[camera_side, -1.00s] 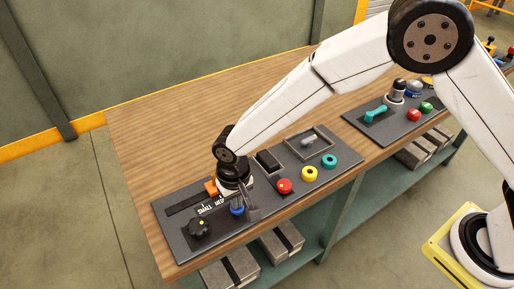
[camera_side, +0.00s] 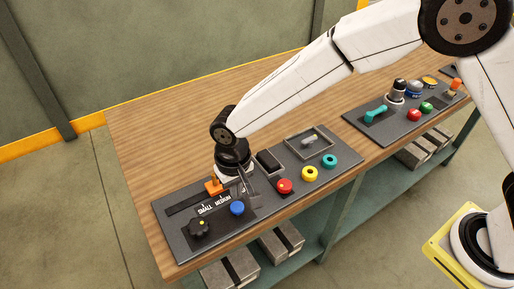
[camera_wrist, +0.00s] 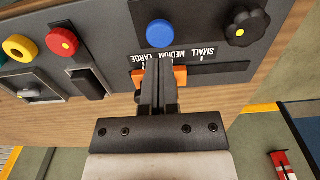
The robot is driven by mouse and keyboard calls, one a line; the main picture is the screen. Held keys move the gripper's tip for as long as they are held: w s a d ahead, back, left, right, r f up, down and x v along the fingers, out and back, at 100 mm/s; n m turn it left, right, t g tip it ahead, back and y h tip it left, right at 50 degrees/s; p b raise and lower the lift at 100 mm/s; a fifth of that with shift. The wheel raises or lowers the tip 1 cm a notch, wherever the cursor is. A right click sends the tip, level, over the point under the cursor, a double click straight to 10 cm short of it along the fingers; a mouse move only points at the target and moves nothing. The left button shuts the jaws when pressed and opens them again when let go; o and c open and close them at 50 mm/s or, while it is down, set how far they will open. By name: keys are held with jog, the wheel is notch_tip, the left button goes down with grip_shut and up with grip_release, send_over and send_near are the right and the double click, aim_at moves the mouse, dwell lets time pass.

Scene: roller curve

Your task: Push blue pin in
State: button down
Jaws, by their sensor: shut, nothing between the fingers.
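The blue pin (camera_side: 237,208) is a round blue knob on the dark left panel (camera_side: 183,237), beside a black knob (camera_side: 199,228) and a SMALL/MEDIUM/LARGE label (camera_side: 213,204). In the wrist view the blue pin (camera_wrist: 159,33) is fully visible, just beyond my fingertips. My gripper (camera_side: 252,192) is shut and empty, pointing down at the panel to the right of and behind the blue pin. In the wrist view my gripper (camera_wrist: 158,62) hides part of the label and of the orange slider (camera_wrist: 179,77). How deep the pin sits cannot be told.
A red button (camera_side: 285,186), a yellow ring (camera_side: 309,174) and a teal ring (camera_side: 329,160) lie to the right on the panel. A grey tray (camera_side: 311,143) sits behind them. A second panel (camera_side: 401,126) stands further right. The wooden tabletop (camera_side: 160,140) behind is clear.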

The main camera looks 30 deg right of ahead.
aim_at(237, 206)
notch_tip(237, 206, up, 10)
jog(key=shift+f, duration=0.2)
jog(key=s+d+f+t, duration=0.1)
jog(key=s+d, duration=0.1)
jog(key=d, duration=1.4)
jog(key=s+d+f+t, duration=0.1)
jog(key=s+d+f, duration=0.1)
jog(key=s+d, duration=0.7)
jog(key=d, duration=0.3)
jog(key=shift+d+f+t, duration=0.25)
jog(key=shift+f+t, duration=0.05)
